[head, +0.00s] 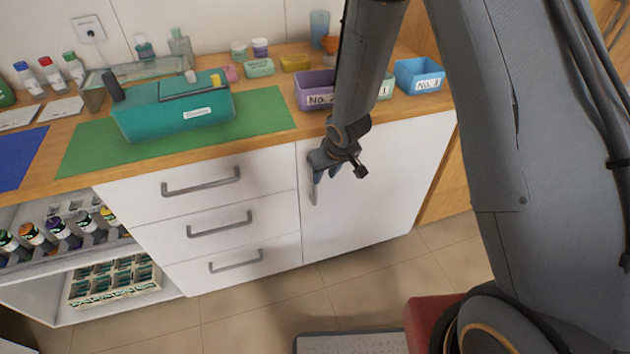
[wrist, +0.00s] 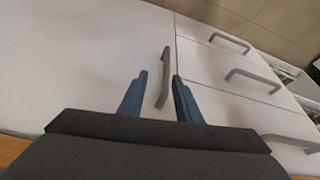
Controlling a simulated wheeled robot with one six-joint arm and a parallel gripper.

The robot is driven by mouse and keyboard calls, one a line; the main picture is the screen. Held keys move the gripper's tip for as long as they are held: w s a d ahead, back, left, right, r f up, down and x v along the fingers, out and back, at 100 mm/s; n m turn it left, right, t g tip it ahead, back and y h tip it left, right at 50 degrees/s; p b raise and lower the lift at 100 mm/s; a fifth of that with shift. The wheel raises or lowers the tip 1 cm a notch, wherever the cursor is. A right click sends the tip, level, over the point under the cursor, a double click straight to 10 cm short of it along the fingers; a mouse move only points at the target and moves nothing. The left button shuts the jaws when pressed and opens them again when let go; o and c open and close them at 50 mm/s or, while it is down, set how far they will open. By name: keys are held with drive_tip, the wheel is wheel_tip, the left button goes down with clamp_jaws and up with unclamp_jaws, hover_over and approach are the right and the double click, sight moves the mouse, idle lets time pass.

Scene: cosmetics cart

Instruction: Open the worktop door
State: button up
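The worktop door (head: 375,190) is a plain white panel under the right part of the worktop, and it looks shut. It also fills the left of the wrist view (wrist: 85,65). Its grey bar handle (wrist: 166,76) stands near the edge beside the drawers. My gripper (wrist: 157,95) is open, with one blue-grey finger on each side of the handle's line. The handle shows between the fingers, closer to the right one; I cannot tell whether they touch. In the head view my gripper (head: 325,168) is in front of the door's upper left, hiding part of the handle.
Three white drawers (head: 230,225) with grey bar handles are left of the door. The wooden worktop (head: 275,142) holds a teal case (head: 170,112), several bottles and labelled bins (head: 418,76). Open shelves (head: 50,275) are at lower left. Tiled floor (head: 255,310) is clear before the door.

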drive_tip(key=a+f, duration=0.1)
drive_tip(key=p, duration=0.2)
hover_over(315, 202)
drive_tip(key=shift+w+f, duration=0.2)
drive_tip(key=shift+f, duration=1.65)
drive_tip(key=shift+w+f, duration=0.2)
drive_tip(key=shift+f, duration=1.6)
clamp_jaws()
